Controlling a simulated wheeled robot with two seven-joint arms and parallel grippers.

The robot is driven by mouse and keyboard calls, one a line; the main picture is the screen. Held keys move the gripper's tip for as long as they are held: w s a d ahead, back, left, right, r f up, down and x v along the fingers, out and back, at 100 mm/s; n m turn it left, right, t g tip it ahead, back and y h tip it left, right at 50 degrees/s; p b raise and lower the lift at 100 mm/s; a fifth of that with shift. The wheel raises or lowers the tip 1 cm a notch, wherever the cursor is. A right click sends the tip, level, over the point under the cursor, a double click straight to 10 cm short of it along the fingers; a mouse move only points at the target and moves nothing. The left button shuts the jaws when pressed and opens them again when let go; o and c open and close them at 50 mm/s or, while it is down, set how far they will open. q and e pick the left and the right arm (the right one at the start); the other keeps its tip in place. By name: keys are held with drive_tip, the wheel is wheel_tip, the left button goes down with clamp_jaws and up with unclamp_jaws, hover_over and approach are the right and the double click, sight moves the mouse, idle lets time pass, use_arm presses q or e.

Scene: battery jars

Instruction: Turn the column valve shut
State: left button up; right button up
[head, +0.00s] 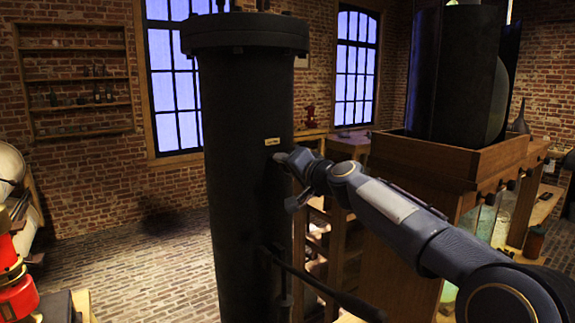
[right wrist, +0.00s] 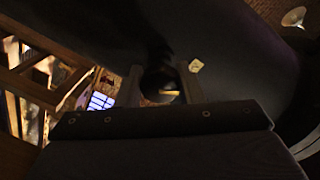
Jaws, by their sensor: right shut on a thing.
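The tall dark column (head: 240,120) stands upright in the middle of the head view, with a flanged cap on top. A small pale label (head: 272,141) is on its right side, and it also shows in the right wrist view (right wrist: 196,66). My right gripper (head: 281,157) is at the column's side just below the label. In the right wrist view its two fingers (right wrist: 161,88) close around a dark rounded knob (right wrist: 160,80), the column valve, with a light yellowish streak on it. The fingers hide much of the valve, and its turn angle is unclear. My left gripper is out of view.
A wooden cabinet (head: 395,155) with dark plates and glass jars stands at the right, behind my right arm. A dark lever or pipe (head: 330,290) slants from the column's lower part. A red object (head: 15,295) is at lower left. The brick floor (head: 120,255) left of the column is clear.

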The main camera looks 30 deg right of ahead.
drive_tip(key=m, duration=0.5)
drive_tip(key=shift+m, duration=0.3)
idle(0.4)
drive_tip(key=o, duration=1)
drive_tip(key=s+b, duration=0.1)
drive_tip(key=s, duration=0.6)
drive_tip(key=shift+s+d+r, duration=0.25)
drive_tip(key=shift+s+d, duration=0.1)
drive_tip(key=shift+s, duration=0.05)
